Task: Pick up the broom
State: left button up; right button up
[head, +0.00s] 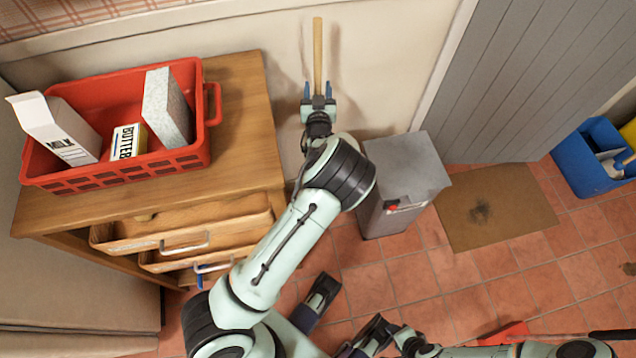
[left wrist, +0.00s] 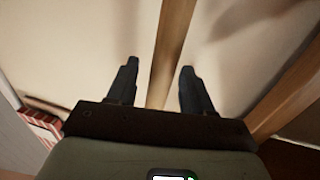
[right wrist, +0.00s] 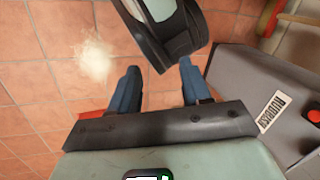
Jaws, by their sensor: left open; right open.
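The broom shows as a light wooden handle (head: 317,50) standing upright against the cream wall; its head is hidden. My left gripper (head: 318,90) is open, with its two fingers on either side of the handle. In the left wrist view the handle (left wrist: 172,50) runs between the open fingers (left wrist: 157,82), with gaps visible beside it. My right gripper is low over the tiled floor; in the right wrist view its fingers (right wrist: 158,88) are open, with no broom between them.
A wooden cabinet (head: 245,110) with open drawers stands left, bearing a red crate (head: 190,158). A grey bin (head: 405,165) stands right of my left arm. A brown mat (head: 497,207) and blue crate (head: 577,172) lie farther right.

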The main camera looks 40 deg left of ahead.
pick_arm(q)
grip_shut()
jog(key=shift+r, duration=0.1)
